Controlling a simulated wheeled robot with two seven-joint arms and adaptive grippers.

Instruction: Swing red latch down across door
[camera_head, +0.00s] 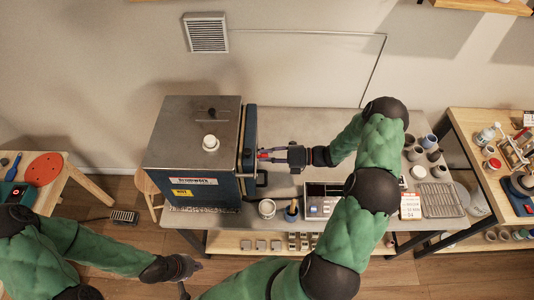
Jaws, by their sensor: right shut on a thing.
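A metal kiln (190,145) with a grey top and blue lower body stands on the left part of the workbench. Its dark blue door (249,135) is on its right side and looks closed. A small red latch (263,155) shows at the door's outer face. My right gripper (270,155) reaches in from the right and is shut on the red latch; its fingers partly hide it. The latch's exact angle is too small to tell. My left gripper (190,268) is low at the left, in front of the bench and away from the kiln; its jaws are unclear.
On the workbench (290,122), a white pot (267,208), a tool cup (292,210) and a tray (325,200) stand near the front edge. Several cups and a wire rack (440,200) are at the right. The bench behind my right gripper is clear.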

